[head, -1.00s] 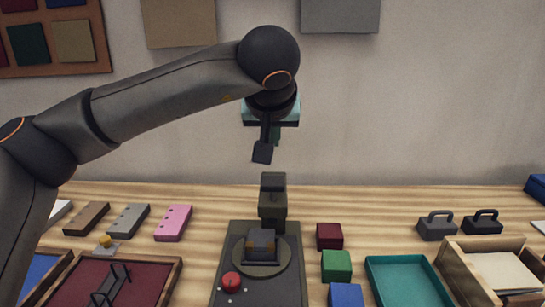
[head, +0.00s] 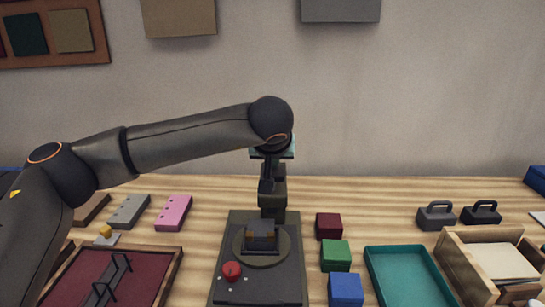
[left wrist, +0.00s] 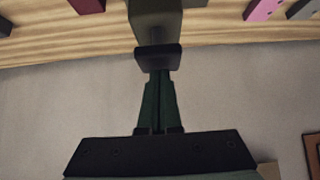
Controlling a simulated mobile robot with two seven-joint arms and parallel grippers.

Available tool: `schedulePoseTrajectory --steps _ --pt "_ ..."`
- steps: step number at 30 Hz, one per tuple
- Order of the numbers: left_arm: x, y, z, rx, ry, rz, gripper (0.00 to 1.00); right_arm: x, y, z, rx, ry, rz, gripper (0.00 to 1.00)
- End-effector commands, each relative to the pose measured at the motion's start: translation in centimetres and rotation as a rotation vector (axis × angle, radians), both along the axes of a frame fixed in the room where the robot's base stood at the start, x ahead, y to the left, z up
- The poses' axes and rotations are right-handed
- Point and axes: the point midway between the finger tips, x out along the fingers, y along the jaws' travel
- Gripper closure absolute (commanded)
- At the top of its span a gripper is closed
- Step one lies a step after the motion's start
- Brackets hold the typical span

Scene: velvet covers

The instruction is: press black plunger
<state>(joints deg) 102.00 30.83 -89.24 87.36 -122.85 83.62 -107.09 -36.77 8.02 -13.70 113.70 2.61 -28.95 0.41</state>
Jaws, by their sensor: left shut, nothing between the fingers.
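The black plunger (left wrist: 158,57) is a dark block-shaped knob on a short stem above the housing (left wrist: 156,16) in the left wrist view. In the head view only the right part of the plunger (head: 281,171) shows, on top of the dark press (head: 224,245). My left gripper (left wrist: 161,73) is shut and empty, with its dark green fingers pointing down at the plunger. The fingertips meet the knob's near edge in the picture; I cannot tell whether they touch it. My right gripper is not in view.
A red button (head: 232,270) sits on the press's front left. Maroon (head: 328,226), green (head: 336,255) and blue (head: 345,290) blocks stand to its right. A teal tray (head: 375,267) and wooden box (head: 462,273) lie further right. A maroon tray (head: 160,282) lies left.

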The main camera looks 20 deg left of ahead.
Motion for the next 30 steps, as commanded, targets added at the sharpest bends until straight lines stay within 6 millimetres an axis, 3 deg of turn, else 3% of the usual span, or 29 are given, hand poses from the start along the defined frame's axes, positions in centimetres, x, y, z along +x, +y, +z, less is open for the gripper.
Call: schedulePoseTrajectory --steps 7,15,26,30 --pt "0.0 0.0 -0.3 0.000 0.000 0.000 1.00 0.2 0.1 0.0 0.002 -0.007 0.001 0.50" --pt "0.0 0.0 -3.8 0.000 0.000 0.000 1.00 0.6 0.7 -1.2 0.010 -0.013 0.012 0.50" --pt "-0.1 -0.1 -4.0 0.002 0.010 0.000 1.00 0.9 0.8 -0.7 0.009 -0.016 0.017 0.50" --pt "-0.2 -0.3 -2.8 0.001 0.009 -0.001 1.00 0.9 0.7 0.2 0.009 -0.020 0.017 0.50"
